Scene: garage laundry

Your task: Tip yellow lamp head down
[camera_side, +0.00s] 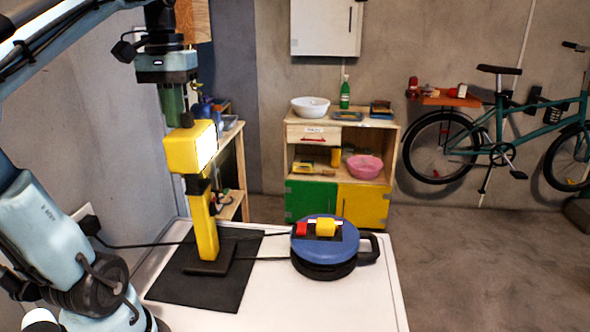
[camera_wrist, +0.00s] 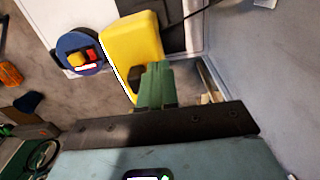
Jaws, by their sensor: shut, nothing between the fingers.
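The yellow lamp stands upright on a black mat (camera_side: 170,285) on the white table. Its boxy yellow head (camera_side: 190,147) sits on top of a yellow post (camera_side: 203,228), and its lit white face is turned to the right. My gripper (camera_side: 187,122) points down with its green fingers shut and empty, right at the top of the head. I cannot tell whether they touch. In the wrist view the shut green fingers (camera_wrist: 155,75) overlap the near edge of the yellow lamp head (camera_wrist: 130,45), and they hide part of it.
A round blue-lidded device (camera_side: 325,232) with red and yellow parts on top stands on the table to the right of the lamp. Black cables (camera_side: 150,244) run across the table. The white tabletop (camera_side: 350,305) at the front right is clear. A wall is close at left.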

